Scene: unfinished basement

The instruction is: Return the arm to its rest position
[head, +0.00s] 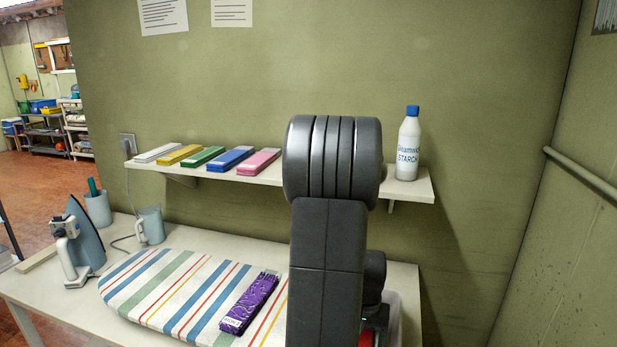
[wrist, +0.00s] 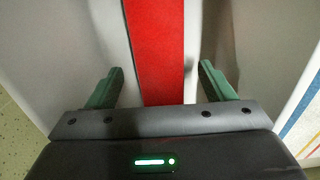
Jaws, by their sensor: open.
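My gripper (wrist: 161,70) shows in the wrist view with its two green fingers spread apart. A flat red strip (wrist: 157,45), like a folded cloth, lies between and beyond the fingers, with a gap on each side. It is inside a pale, white-walled bin (wrist: 75,50). In the head view my dark arm stands upright in front of the table and hides most of the gripper. The bin's rim (head: 394,318) shows just right of the arm.
A striped ironing board (head: 165,290) bears a purple folded cloth (head: 249,303). An iron (head: 86,240), a mug (head: 152,225) and a cup (head: 98,209) stand left. The wall shelf (head: 278,177) behind my arm holds several coloured folded pieces and a starch bottle (head: 408,148).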

